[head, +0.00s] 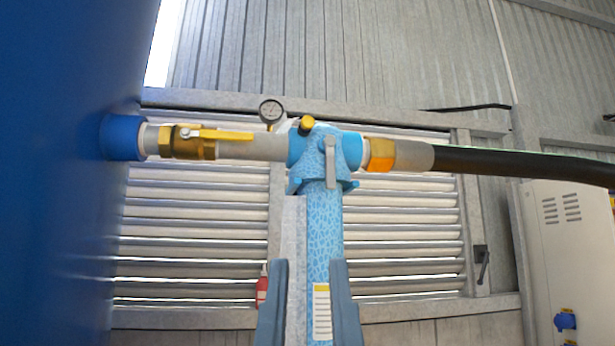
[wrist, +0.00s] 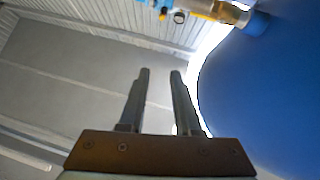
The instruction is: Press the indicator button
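The likely indicator button is a small yellow, dark-ended knob (head: 306,125) on top of the light-blue filter head (head: 325,150), in the middle of the head view. It shows small at the top of the wrist view (wrist: 163,14). The blue patterned filter body (head: 323,220) hangs below the head. My gripper (head: 306,262) shows at the bottom of the head view, fingers upright and apart, in front of the filter body and below the knob. In the wrist view my gripper (wrist: 160,71) is open with nothing between its fingers. It is apart from the knob.
A big blue tank (head: 55,200) fills the left. A pipe with a yellow-handled brass valve (head: 195,143) joins it to the filter. A round gauge (head: 271,111) stands left of the knob. A black hose (head: 520,166) runs right. A pale cabinet (head: 565,265) stands at right.

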